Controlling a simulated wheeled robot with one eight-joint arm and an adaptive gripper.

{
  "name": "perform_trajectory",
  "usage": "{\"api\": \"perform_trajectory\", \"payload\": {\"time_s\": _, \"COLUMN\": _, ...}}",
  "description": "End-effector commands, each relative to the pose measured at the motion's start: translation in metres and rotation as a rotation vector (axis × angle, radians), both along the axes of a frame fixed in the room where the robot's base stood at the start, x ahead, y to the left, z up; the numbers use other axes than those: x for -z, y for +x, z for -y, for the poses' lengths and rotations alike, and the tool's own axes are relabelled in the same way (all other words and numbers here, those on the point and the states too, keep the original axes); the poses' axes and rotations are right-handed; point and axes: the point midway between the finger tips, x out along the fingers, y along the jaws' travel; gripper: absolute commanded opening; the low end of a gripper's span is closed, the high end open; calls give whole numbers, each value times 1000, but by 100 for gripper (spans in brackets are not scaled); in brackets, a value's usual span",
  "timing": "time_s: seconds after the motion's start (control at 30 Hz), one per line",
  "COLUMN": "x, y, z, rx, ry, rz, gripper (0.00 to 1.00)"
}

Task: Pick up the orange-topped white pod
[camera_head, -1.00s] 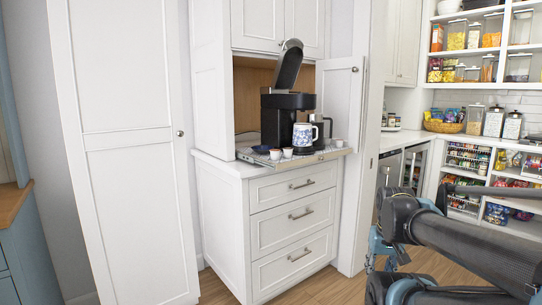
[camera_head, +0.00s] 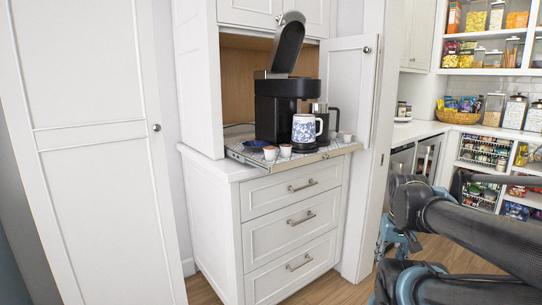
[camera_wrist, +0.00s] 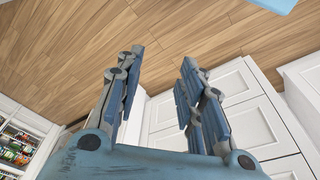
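Small white pods stand on the pull-out tray (camera_head: 236,154) of the coffee cabinet in the head view. One pod (camera_head: 270,153) near the front left shows an orange-brown top. A second pod (camera_head: 285,150) stands just right of it, and another small cup-like pod (camera_head: 347,137) is at the tray's right end. Their top colours are too small to tell apart surely. My gripper (camera_wrist: 159,60) is open and empty in the wrist view, its blue fingers wide apart over the floor and white drawer fronts. It is well away from the pods, which the wrist view does not show.
A black coffee maker (camera_head: 275,105) with raised lid stands behind the pods. A blue-patterned mug (camera_head: 304,130) is right of them, and a small blue bowl (camera_head: 255,144) left. An open cabinet door (camera_head: 345,90) bounds the right side. Wooden floor is clear in front.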

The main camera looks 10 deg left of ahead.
Motion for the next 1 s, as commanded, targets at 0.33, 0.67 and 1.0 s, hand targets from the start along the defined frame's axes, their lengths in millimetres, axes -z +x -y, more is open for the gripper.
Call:
{"api": "perform_trajectory", "payload": {"time_s": 0.33, "x": -76, "y": 34, "z": -23, "rx": 120, "ry": 68, "rz": -13, "gripper": 60}}
{"api": "perform_trajectory", "payload": {"time_s": 0.67, "x": -199, "y": 114, "z": -90, "rx": 384, "ry": 181, "rz": -96, "gripper": 60}}
{"api": "perform_trajectory", "payload": {"time_s": 1.0, "x": -305, "y": 186, "z": -184, "rx": 658, "ry": 253, "rz": -210, "gripper": 60}}
